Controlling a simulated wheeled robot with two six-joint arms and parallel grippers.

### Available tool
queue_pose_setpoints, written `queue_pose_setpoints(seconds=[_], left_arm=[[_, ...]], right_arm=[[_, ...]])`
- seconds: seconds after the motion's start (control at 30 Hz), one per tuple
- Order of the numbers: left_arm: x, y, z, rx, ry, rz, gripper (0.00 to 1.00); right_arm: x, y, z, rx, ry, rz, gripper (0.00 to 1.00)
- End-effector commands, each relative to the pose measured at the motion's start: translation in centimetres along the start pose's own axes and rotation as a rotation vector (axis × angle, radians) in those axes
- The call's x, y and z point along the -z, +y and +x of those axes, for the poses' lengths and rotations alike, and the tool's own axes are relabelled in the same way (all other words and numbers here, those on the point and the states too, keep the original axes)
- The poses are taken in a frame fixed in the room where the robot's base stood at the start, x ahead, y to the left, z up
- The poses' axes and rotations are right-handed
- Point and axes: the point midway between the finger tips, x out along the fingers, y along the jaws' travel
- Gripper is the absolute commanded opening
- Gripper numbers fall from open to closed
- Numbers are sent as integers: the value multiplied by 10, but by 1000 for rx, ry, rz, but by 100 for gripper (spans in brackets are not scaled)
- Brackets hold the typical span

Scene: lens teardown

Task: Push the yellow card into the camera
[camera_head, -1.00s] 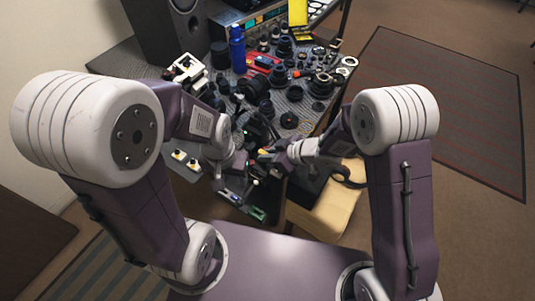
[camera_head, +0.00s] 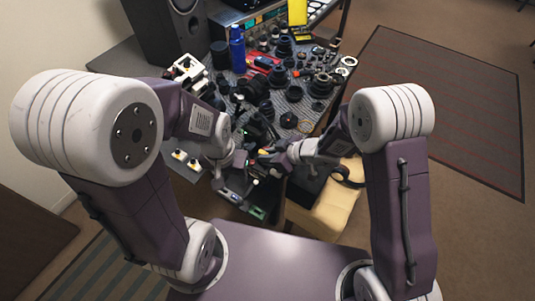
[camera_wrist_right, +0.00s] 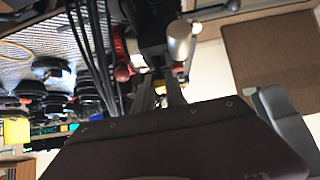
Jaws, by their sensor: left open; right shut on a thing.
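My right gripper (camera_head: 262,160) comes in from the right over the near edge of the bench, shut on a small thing. A yellow spot showed at its tips a second ago, which fits the yellow card; the card itself is too small or hidden to make out now. In the right wrist view my right gripper (camera_wrist_right: 160,92) points at a dark body (camera_wrist_right: 148,22), which may be the camera; I cannot tell whether they touch. My left gripper (camera_head: 220,182) is lower and to the left, open, beside the bench's near edge.
The bench (camera_head: 120,62) is crowded with black lens parts, a blue bottle (camera_head: 237,50) and a white device (camera_head: 187,70). A yellow box (camera_head: 298,12) stands at the back. A tan seat (camera_head: 325,212) is at the right. Dark cables (camera_wrist_right: 85,50) hang close by in the wrist view.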

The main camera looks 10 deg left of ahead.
Motion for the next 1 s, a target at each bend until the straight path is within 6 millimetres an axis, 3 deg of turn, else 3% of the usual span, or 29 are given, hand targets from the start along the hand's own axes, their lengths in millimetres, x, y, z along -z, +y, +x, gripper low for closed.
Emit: queue_pose_setpoints(seconds=[1.0], left_arm=[[-1, 0, 8, 0, 0, 0, 51]], right_arm=[[-10, 0, 9, 0, 0, 1, 0]])
